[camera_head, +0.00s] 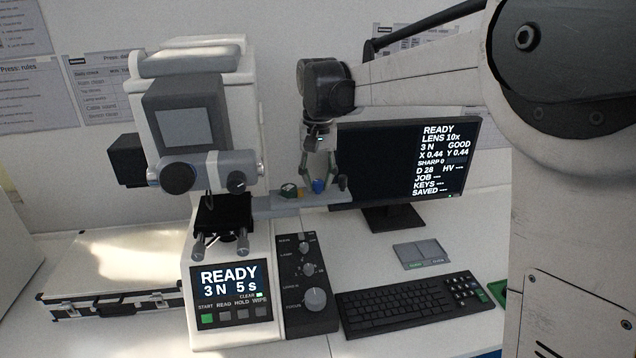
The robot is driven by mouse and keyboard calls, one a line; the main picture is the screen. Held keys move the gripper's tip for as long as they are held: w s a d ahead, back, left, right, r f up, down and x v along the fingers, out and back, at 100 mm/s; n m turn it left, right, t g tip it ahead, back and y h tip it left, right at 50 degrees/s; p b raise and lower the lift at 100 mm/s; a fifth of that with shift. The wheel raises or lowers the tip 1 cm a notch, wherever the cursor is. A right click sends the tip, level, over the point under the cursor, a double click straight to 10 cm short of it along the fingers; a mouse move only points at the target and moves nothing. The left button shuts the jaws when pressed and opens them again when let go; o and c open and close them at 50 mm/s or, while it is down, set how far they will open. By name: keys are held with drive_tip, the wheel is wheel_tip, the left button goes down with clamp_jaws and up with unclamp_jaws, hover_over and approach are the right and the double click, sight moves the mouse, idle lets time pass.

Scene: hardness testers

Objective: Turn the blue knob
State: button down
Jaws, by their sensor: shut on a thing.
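The blue knob (319,187) is small and stands on a grey shelf (270,204) that juts out to the right of the white hardness tester (160,100). My gripper (320,180) points straight down over the shelf, with its fingers on either side of the blue knob and shut on it. The fingertips partly hide the knob, so its markings and turn angle cannot be read. A green and brown piece (290,190) sits on the shelf just left of the knob, and a dark knob (342,183) just right of it.
A monitor (360,170) stands close behind and right of my gripper. The tester's dark control panel (310,285) with knobs and the keyboard (410,305) are in front. A grey pad (420,254) lies on the bench. A silver case (110,270) is at left.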

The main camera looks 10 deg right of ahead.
sight(319, 181)
drive_tip(key=m, duration=0.4)
drive_tip(key=shift+m+b, duration=0.3)
drive_tip(key=shift+b, duration=0.05)
drive_tip(key=m, duration=0.4)
drive_tip(key=shift+m, duration=0.3)
drive_tip(key=c, duration=1.5)
unclamp_jaws()
drive_tip(key=shift+r, duration=0.1)
wheel_tip(319, 181, up, 12)
drive_tip(key=shift+f, duration=0.1)
